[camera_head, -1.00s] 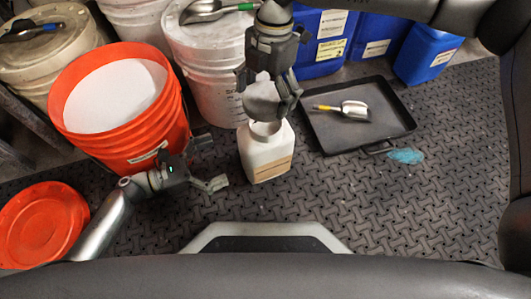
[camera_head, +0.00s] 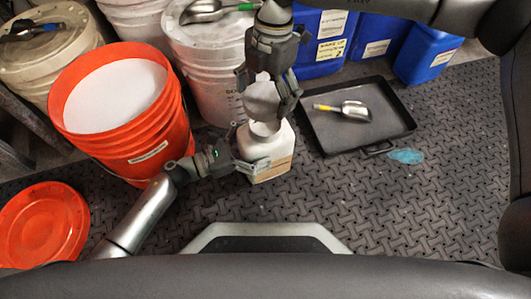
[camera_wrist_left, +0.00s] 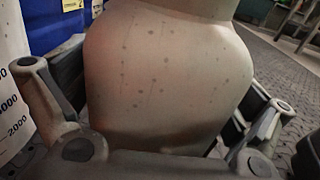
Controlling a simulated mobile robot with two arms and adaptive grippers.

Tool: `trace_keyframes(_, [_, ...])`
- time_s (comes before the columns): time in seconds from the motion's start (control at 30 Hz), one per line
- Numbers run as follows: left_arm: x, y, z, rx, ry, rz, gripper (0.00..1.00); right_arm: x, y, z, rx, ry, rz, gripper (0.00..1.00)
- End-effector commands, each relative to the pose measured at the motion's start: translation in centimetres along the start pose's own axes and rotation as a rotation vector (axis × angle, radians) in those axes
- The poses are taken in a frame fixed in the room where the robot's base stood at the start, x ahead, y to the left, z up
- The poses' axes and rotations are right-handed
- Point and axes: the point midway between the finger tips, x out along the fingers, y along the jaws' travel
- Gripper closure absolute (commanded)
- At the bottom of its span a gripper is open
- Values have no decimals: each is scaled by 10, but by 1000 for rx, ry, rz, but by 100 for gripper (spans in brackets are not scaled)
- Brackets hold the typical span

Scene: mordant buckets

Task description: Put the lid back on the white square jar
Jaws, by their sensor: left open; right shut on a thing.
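The white square jar (camera_head: 272,148) stands upright on the floor mat, with a tan label low on its side and its mouth uncovered. My right gripper (camera_head: 268,92) is shut on the round grey-white lid (camera_head: 262,101), holding it tilted just above the jar's mouth. Part of the mouth is hidden. My left gripper (camera_head: 248,154) is open at the jar's left side. In the left wrist view the speckled jar (camera_wrist_left: 165,75) fills the middle, between the spread fingers of my left gripper (camera_wrist_left: 152,125). I cannot tell if they touch it.
An orange bucket (camera_head: 180,135) of white powder stands close left, its orange lid (camera_head: 40,225) on the floor. A white bucket (camera_head: 212,90) is behind the jar. A black tray (camera_head: 390,128) with a scoop (camera_head: 350,110) lies right. Blue containers (camera_head: 425,55) stand behind.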

Motion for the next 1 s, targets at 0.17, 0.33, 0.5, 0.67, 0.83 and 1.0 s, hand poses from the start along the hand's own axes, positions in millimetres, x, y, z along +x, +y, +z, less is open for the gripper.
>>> trace_keyframes(0.17, [0, 0, 0, 0, 0, 0, 8, 0, 0, 0, 0, 0, 0, 24])
trace_keyframes(0.33, [0, 0, 0, 0, 0, 0, 30, 0, 0, 0, 0, 0, 0, 24])
trace_keyframes(0.5, [0, 0, 0, 0, -1, 0, 51, 0, 0, 0, 0, 0, 0, 24])
trace_keyframes(0.67, [0, 0, 0, 0, -1, 0, 57, 3, 0, 0, 0, 1, -1, 24])
trace_keyframes(0.83, [0, 0, 0, 0, -1, 0, 57, 24, -2, 5, 1, 5, -2, 24])
trace_keyframes(1.0, [0, 0, 0, -1, -1, 0, 57, 46, -2, 10, 1, 7, -2, 24])
